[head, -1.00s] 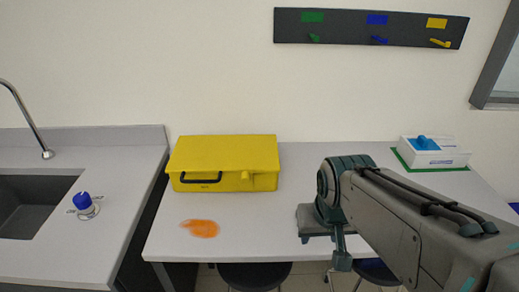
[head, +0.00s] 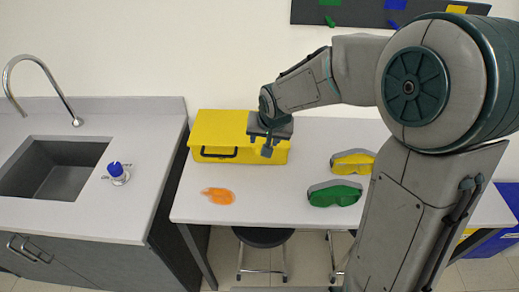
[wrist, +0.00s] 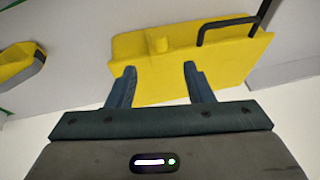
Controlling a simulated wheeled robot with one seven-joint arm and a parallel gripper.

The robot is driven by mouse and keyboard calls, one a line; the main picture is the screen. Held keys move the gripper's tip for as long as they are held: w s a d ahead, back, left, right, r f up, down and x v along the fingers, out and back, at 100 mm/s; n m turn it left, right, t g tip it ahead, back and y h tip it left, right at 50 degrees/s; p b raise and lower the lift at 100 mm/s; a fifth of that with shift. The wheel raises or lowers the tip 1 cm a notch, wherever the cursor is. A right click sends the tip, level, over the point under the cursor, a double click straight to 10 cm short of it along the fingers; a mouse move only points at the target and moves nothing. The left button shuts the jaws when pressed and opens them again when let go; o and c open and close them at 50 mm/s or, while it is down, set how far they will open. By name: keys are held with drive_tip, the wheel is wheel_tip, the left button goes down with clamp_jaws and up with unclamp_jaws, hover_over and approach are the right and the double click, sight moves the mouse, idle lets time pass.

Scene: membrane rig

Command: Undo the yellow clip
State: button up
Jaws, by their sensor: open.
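A yellow case (head: 222,128) with a black handle (head: 217,155) stands shut at the back of the bench. The yellow clip (wrist: 158,42), a small raised yellow block, shows on the case's face in the wrist view, beside the handle (wrist: 228,25). In the head view my wrist and gripper hide the clip. My gripper (head: 268,145) is at the case's right front. In the wrist view my gripper (wrist: 160,68) is open and empty, its two fingers pointing at the case with the clip roughly centred between and beyond them. I cannot tell whether the fingers touch the case.
Yellow goggles (head: 352,161) and green goggles (head: 335,194) lie right of the case. An orange spill (head: 218,195) is on the bench in front. A sink (head: 55,168) and a blue knob (head: 116,169) are at left. Stools (head: 263,237) stand under the bench.

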sight(259, 152)
drive_tip(key=x, duration=1.1)
drive_tip(key=shift+f, duration=0.15)
drive_tip(key=shift+c, duration=0.4)
clamp_jaws()
